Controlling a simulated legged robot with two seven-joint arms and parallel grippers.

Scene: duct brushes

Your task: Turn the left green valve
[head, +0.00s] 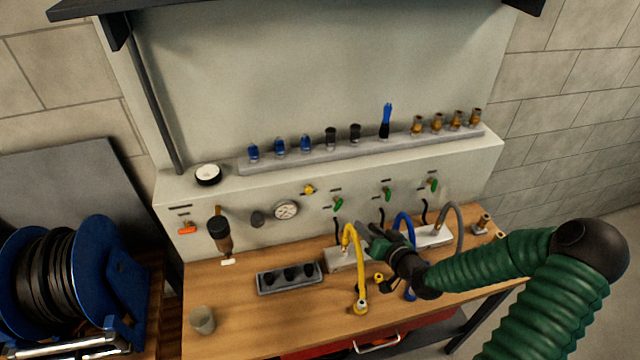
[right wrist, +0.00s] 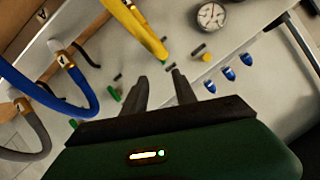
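The left green valve (head: 338,203) is a small green handle on the front of the grey panel, right of the round gauge. In the right wrist view a bit of it (right wrist: 163,63) shows beside the end of the yellow hose, which partly covers it. My right gripper (head: 368,238) is below and right of this valve in the head view, close to the yellow hose. In the right wrist view its two fingers (right wrist: 160,76) stand apart with nothing between them, pointing toward the panel. My left gripper is out of view.
A yellow hose (head: 349,240) arches beside my right gripper. A blue hose (head: 408,226) and a grey hose (head: 452,211) stand further right. Two more green valves (head: 386,193) (head: 433,184) sit right along the panel. A black-socketed tray (head: 290,278) lies on the wooden bench.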

